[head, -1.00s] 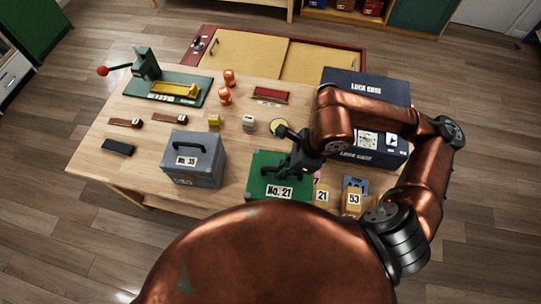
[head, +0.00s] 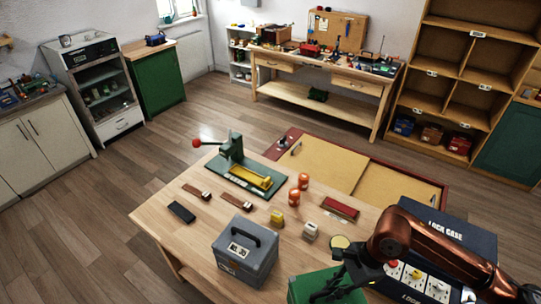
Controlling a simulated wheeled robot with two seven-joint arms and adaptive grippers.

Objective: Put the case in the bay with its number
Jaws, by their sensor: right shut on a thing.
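The green case (head: 304,284) is at the bottom edge of the head view, partly cut off, at the table's near side. My right gripper (head: 328,291) reaches over it from the right and is shut on it, apparently at its handle; the exact grip is hard to see. The case's number side is out of view now; earlier it read No. 21. A grey case (head: 247,262) with a handle, labelled No. 35, stands to its left. The shelf bays (head: 449,46) at the back right carry small number labels too small to read. My left gripper is not in view.
The dark blue lock case (head: 453,234) stands right of the green case, partly behind my right arm. The wooden table (head: 165,217) holds a green press (head: 232,149) and small parts. A low red-framed cabinet (head: 369,163) lies beyond it. Open floor (head: 255,125) stretches toward the workbench.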

